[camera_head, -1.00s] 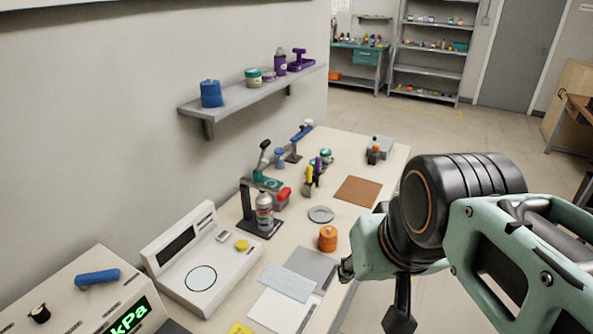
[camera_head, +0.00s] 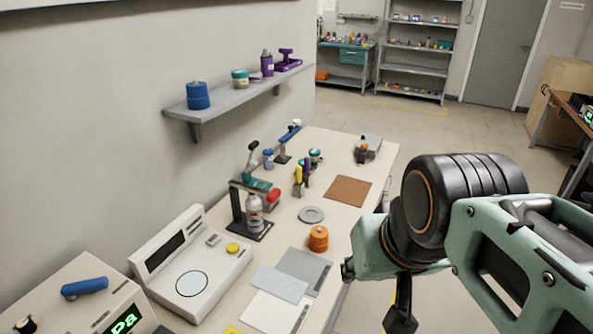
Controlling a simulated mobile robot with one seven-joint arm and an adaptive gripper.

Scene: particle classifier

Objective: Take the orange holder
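An orange ribbed cylinder (camera_head: 318,238), which looks like the orange holder, stands upright on the workbench near its right edge. It sits behind a grey sheet and in front of a grey ring. My arm fills the right side of the head view, beyond the bench's right edge. A dark part of my arm's end hangs at the lower right, but the fingers cannot be made out. Nothing of mine touches the orange holder.
On the bench (camera_head: 335,212) are a white scale (camera_head: 190,283), a press stand with a spray can (camera_head: 254,212), a grey ring (camera_head: 311,214), a brown mat (camera_head: 348,190) and flat sheets (camera_head: 303,268). A wall shelf (camera_head: 235,102) holds several containers. Open floor lies right of the bench.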

